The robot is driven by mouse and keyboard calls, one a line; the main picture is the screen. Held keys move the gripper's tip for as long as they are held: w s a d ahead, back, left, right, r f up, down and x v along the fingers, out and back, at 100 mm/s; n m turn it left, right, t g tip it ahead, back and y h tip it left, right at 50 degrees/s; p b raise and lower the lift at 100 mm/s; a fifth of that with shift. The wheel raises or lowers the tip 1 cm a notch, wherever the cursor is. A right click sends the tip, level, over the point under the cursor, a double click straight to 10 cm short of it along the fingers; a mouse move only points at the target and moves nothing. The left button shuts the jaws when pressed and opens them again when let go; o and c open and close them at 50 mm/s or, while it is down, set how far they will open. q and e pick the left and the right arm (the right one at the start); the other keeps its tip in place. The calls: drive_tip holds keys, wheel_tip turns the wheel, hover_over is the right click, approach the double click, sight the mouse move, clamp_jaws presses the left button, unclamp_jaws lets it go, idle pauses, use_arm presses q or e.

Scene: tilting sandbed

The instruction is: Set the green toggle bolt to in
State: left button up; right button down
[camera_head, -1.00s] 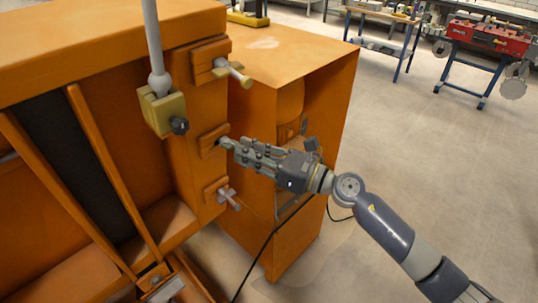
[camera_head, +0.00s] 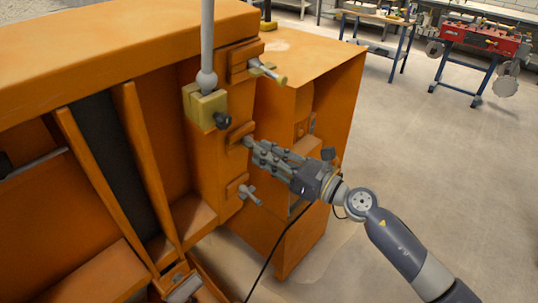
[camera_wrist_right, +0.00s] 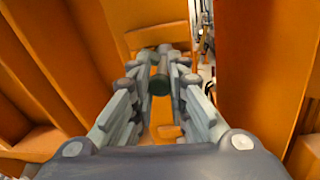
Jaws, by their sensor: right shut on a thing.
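Three toggle bolts sit one above another on the orange post in the head view. The middle bolt (camera_head: 247,141) is mostly covered by my right gripper (camera_head: 252,148). In the right wrist view a dark green bolt end (camera_wrist_right: 159,85) lies between the fingers of my right gripper (camera_wrist_right: 160,68), which is shut on it. The fingers come to the bolt from the right. How far in the bolt sits is hidden. My left gripper is not in view.
A brass-coloured block (camera_head: 205,107) with a black knob and a grey upright rod (camera_head: 207,40) is just above the middle bolt. An orange cabinet (camera_head: 325,95) stands behind my right gripper. A black cable (camera_head: 272,255) hangs below. The floor (camera_head: 430,150) at right is clear.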

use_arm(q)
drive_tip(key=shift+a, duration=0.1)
use_arm(e)
drive_tip(key=shift+a, duration=0.1)
drive_tip(key=c, duration=1.5)
unclamp_jaws()
drive_tip(key=shift+s, duration=0.1)
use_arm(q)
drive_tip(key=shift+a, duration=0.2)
use_arm(e)
drive_tip(key=v, duration=1.2)
